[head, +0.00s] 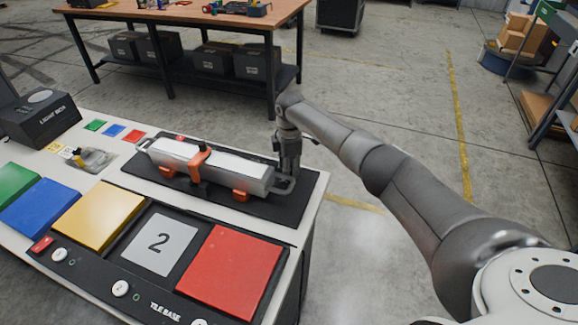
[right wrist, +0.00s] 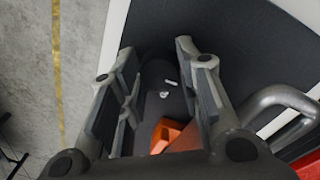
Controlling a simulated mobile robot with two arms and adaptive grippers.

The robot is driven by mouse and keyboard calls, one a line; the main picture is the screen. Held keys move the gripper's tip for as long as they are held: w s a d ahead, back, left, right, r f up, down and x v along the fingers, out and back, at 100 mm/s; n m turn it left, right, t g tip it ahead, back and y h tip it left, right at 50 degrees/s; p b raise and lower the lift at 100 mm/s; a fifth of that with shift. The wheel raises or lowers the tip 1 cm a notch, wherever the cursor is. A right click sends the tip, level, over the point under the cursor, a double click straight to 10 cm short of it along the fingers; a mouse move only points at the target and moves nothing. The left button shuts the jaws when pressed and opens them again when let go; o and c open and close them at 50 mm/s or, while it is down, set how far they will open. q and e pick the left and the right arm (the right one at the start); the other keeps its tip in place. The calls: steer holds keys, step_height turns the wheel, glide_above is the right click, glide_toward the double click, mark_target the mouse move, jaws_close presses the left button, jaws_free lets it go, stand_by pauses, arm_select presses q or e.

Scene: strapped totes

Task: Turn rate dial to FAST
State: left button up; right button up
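My right gripper (head: 287,168) points down at the right end of a long silver-white device (head: 222,166) with orange brackets. In the right wrist view the gripper (right wrist: 160,85) is open. Between its fingers, farther down, is a dark rounded part (right wrist: 158,76) with small white marks; it may be the rate dial, but no lettering is readable. I cannot tell whether the fingers touch it. An orange bracket (right wrist: 170,132) lies close by, and a grey bar handle (right wrist: 275,98) is at the right. The head view shows no readable dial. My left gripper is not in view.
The device lies on a black mat (head: 296,208) on a white table. In front are a tile base (head: 140,282) and coloured tiles, including a red tile (head: 232,272). Open floor lies to the right.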

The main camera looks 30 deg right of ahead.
steer(key=c, duration=0.3)
